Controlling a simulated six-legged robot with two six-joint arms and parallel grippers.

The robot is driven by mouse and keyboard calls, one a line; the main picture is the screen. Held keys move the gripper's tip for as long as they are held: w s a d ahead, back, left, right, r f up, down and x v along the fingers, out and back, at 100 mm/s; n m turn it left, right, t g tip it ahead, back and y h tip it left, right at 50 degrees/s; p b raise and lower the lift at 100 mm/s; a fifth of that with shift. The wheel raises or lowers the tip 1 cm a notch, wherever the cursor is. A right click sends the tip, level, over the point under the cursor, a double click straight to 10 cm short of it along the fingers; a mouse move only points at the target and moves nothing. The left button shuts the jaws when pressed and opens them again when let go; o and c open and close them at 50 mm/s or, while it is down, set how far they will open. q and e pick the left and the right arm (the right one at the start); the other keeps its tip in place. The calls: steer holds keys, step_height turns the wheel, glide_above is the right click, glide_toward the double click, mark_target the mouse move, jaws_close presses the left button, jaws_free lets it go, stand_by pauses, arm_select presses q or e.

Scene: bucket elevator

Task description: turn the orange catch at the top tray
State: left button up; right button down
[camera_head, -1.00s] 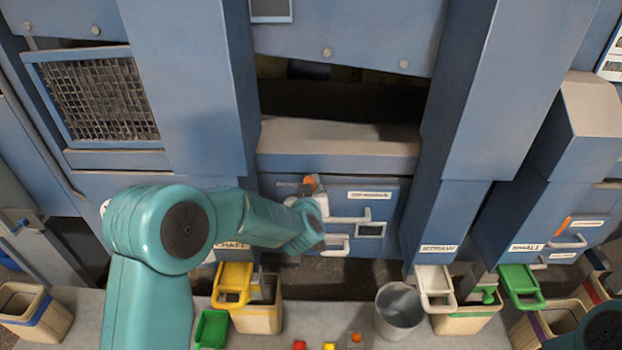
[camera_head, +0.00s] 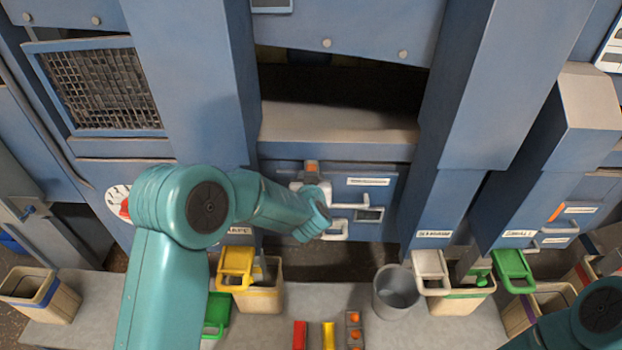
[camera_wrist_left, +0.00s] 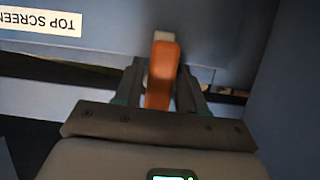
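The orange catch (camera_head: 312,167) is at the upper left of the blue top tray front (camera_head: 385,170), left of its white label. In the left wrist view the orange catch (camera_wrist_left: 162,75) stands lengthwise between the two fingers of my left gripper (camera_wrist_left: 161,88). The fingers lie close along both its sides and appear shut on it. The label (camera_wrist_left: 40,20) there reads "TOP SCREEN", upside down. In the head view my left gripper (camera_head: 311,187) is at the tray's left side, partly hidden by my wrist. My right gripper is out of view.
A white handle (camera_head: 350,206) and a second handle (camera_head: 337,232) stick out right of my left wrist. Blue chutes flank the tray. Below are a yellow-handled bin (camera_head: 262,298), a grey bucket (camera_head: 397,291), a white-handled scoop (camera_head: 430,268) and small coloured pieces on the bench.

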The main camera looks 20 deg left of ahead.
arm_select(q)
steer(key=shift+o, duration=0.4)
steer(key=shift+s, duration=0.1)
steer(key=shift+s+d+r, duration=0.15)
steer(key=shift+s, duration=0.1)
steer(key=b+v, duration=0.3)
steer(key=v, duration=1.2)
steer(key=shift+s, duration=0.25)
steer(key=shift+r, duration=0.1)
